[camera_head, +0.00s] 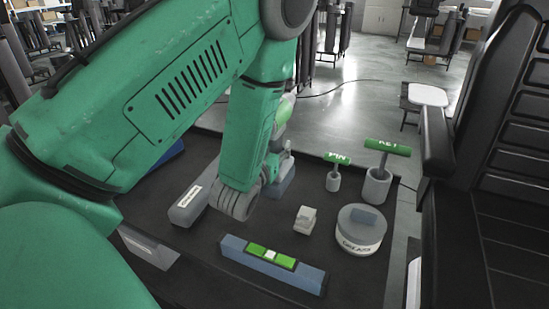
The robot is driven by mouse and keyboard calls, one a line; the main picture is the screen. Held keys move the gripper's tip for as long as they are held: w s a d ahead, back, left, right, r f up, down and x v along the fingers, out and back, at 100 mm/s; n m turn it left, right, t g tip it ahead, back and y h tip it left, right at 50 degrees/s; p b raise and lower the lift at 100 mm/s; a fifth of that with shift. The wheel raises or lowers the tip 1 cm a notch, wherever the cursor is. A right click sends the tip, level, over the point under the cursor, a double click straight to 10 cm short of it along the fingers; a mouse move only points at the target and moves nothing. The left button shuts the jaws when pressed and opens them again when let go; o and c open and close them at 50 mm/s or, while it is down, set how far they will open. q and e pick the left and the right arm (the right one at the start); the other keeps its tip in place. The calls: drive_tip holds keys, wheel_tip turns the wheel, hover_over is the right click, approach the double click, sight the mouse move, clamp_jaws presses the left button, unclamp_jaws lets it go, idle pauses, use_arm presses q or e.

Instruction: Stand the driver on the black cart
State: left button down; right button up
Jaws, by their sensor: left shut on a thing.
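The driver (284,112) is green and grey, upright behind my left forearm, with its grey base (284,181) low over the black cart (308,190). Part of it is hidden by my green arm, and I cannot tell whether its base touches the cart top. My left gripper (272,164) is at the driver, shut on it; its fingers are mostly hidden behind the wrist. My right gripper is not in view.
On the cart are a blue-green level (272,264), a labelled grey box (187,207), a small pale block (305,220), a round tin (361,234) and two green T-handled tools (336,162) (384,150) in grey cups. A black ribbed structure (508,170) rises at the right.

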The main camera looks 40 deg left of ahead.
use_arm(q)
drive_tip(key=f, duration=0.4)
drive_tip(key=shift+a, duration=0.35)
drive_tip(key=shift+s+d+r, duration=0.1)
drive_tip(key=shift+d, duration=0.15)
drive_tip(key=c, duration=1.2)
unclamp_jaws()
drive_tip(key=shift+d, duration=0.15)
drive_tip(key=shift+s, duration=0.2)
drive_tip(key=b+v, duration=0.1)
drive_tip(key=v, duration=0.5)
drive_tip(key=shift+s+d, duration=0.2)
drive_tip(key=shift+s, duration=0.3)
